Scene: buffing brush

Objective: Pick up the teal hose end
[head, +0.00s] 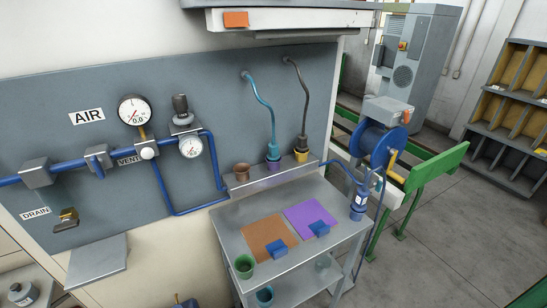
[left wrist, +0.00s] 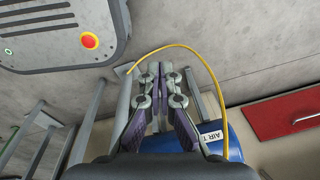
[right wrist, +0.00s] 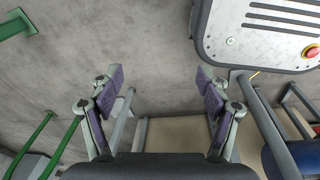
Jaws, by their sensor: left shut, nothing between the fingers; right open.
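The teal hose (head: 264,106) comes out of the grey wall panel in the head view and hangs down. Its teal end (head: 273,151) sits upright in a purple cup (head: 273,164) on the small ledge behind the table. A dark hose (head: 303,105) hangs to its right, with its end in a yellow cup (head: 301,155). My left gripper (left wrist: 160,70) is shut and empty above the floor. My right gripper (right wrist: 160,80) is open and empty, also above bare floor.
A brown cup (head: 241,172) stands left on the ledge (head: 254,184). A hose reel (head: 378,139) stands right. Blue pipes (head: 72,167) run left.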

